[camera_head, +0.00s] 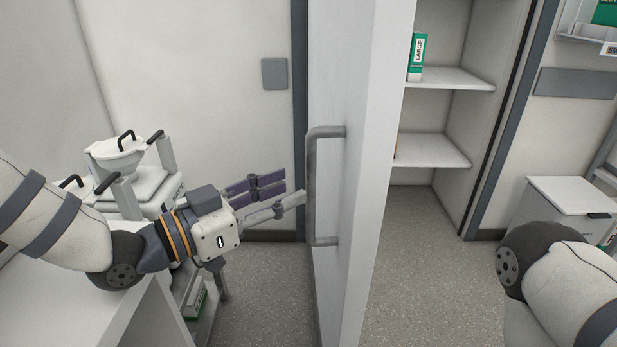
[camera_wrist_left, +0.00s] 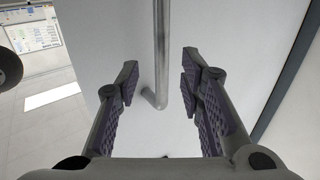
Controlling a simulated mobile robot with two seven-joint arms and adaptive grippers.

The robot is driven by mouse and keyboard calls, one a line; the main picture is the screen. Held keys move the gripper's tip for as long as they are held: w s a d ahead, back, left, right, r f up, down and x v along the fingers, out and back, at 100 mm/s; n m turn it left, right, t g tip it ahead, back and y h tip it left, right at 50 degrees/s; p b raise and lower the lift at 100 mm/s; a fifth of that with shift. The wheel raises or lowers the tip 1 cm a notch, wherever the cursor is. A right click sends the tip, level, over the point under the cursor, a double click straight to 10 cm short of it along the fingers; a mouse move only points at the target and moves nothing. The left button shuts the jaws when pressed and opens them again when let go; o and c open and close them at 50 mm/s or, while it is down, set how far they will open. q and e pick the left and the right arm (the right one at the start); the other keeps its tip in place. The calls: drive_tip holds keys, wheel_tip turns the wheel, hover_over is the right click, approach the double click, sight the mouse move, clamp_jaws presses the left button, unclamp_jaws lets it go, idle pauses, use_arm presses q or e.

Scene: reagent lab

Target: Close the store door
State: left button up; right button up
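The white store door (camera_head: 373,190) stands open, its panel edge toward me, with the store interior showing to its right. A grey bar handle (camera_head: 311,190) is fixed upright on the door's left face. My left gripper (camera_head: 291,191) is just left of the handle, pointing at it, with its fingers spread. In the left wrist view the handle (camera_wrist_left: 160,45) runs down between the two open fingers, a little beyond their tips, and no finger is closed on it. My right arm shows at the lower right, but its gripper is out of view.
The store has white shelves (camera_head: 440,150), one holding a green and white box (camera_head: 417,57). A white cabinet (camera_head: 570,200) is at the right. The floor (camera_head: 265,285) beside the door is clear.

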sight(307, 181)
use_arm(q)
drive_tip(key=x, duration=0.6)
drive_tip(key=shift+w+d, duration=0.1)
drive_tip(key=shift+w, duration=0.05)
clamp_jaws()
